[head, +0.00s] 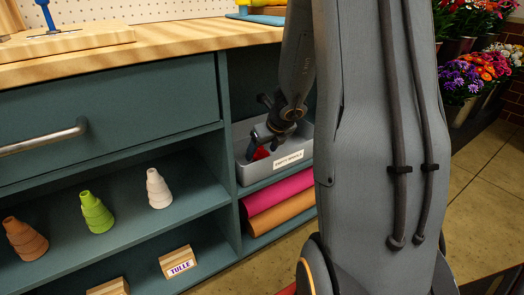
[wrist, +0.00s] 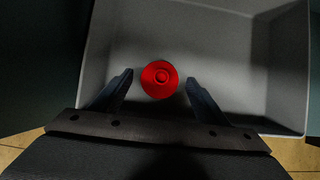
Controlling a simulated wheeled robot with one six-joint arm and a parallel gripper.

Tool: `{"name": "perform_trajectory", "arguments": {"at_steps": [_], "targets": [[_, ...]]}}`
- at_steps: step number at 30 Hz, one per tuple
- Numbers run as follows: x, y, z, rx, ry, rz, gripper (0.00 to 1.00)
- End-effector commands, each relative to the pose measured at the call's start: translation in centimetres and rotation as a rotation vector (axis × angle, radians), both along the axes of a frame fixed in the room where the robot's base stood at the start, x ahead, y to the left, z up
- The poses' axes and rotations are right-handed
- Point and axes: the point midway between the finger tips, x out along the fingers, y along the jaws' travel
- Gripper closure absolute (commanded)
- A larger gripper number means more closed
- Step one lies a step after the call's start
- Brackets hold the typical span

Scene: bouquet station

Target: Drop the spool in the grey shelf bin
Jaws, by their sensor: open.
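The grey bin (head: 248,172) stands on the right shelf of the teal cabinet, with a label on its front. My gripper (head: 262,142) reaches down into it. In the wrist view my gripper (wrist: 160,82) is open, with a finger on each side of the red spool (wrist: 161,79) and a gap to both. The spool is seen end-on against the inside of the grey bin (wrist: 225,65). A bit of red (head: 261,153) shows inside the bin by my fingers in the head view. Whether the spool touches the bin floor is hard to tell.
Brown, green (head: 96,212) and white (head: 158,188) cones stand on the shelf to the left. Pink (head: 280,190) and orange rolls lie below the bin. The wooden worktop (head: 170,37) overhangs the shelf. Flowers (head: 480,75) stand at the right.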

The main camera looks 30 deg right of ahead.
Motion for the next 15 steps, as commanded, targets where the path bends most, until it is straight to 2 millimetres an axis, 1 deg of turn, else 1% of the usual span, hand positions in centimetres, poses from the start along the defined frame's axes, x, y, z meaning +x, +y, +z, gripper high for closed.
{"name": "perform_trajectory", "arguments": {"at_steps": [1, 6, 12, 15], "targets": [[-0.6, -0.1, 1.4, -0.001, -0.002, 0.0, 0.32], [-2.2, -0.1, 4.1, -0.002, -0.001, -0.001, 0.32], [-3.6, -0.2, 6.6, -0.001, -0.001, 0.0, 0.32], [-4.1, -0.1, 7.3, 0.0, -0.001, 0.0, 0.32]]}}
